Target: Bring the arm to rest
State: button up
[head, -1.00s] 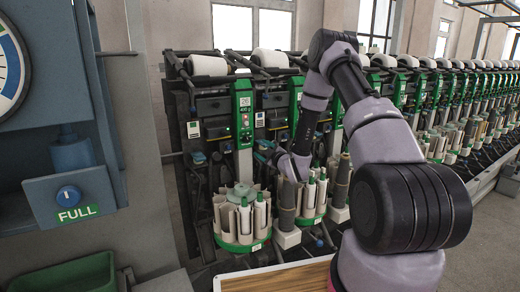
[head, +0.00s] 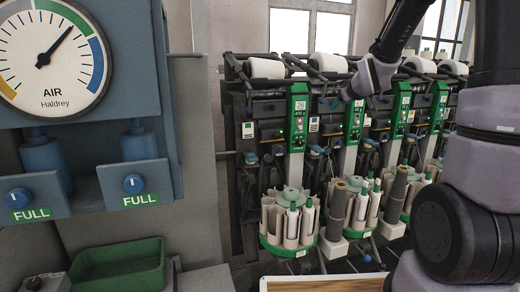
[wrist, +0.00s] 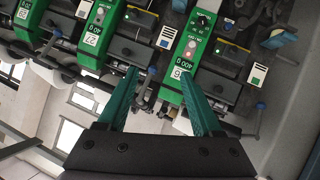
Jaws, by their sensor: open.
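My gripper (wrist: 157,72) is open, with its two green fingers apart and nothing between them in the wrist view. Beyond the fingers are the green fronts of the winding units, one marked 26 (wrist: 185,85). In the head view my arm comes in from the right, folds at the top edge and reaches down toward the upper part of the winder (head: 298,118). The gripper is small there and its fingers are hard to make out. I cannot tell its exact distance from the units.
Round bobbin magazines (head: 290,218) stand low along the winder, with grey cones (head: 337,212) beside them. White yarn packages (head: 266,68) lie along the top. At left are an air gauge (head: 50,58), blue boxes with FULL labels and a green bin (head: 118,268). A wooden-topped surface (head: 325,284) is at the bottom.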

jog(key=s+a+r+m+g, duration=0.1)
jog(key=s+r+m, duration=0.1)
jog(key=s, duration=0.9)
jog(key=s+a+r+m+g+y, duration=0.1)
jog(key=s+r+m+g, duration=0.1)
jog(key=s, duration=0.8)
jog(key=s+a+r+m+g, duration=0.1)
jog(key=s+r+m+g, duration=0.1)
jog(key=s, duration=0.9)
jog(key=shift+s+a+r+m+y, duration=0.25)
jog(key=shift+s+r+m+y, duration=0.25)
jog(key=shift+m, duration=0.7)
jog(key=shift+w, duration=0.2)
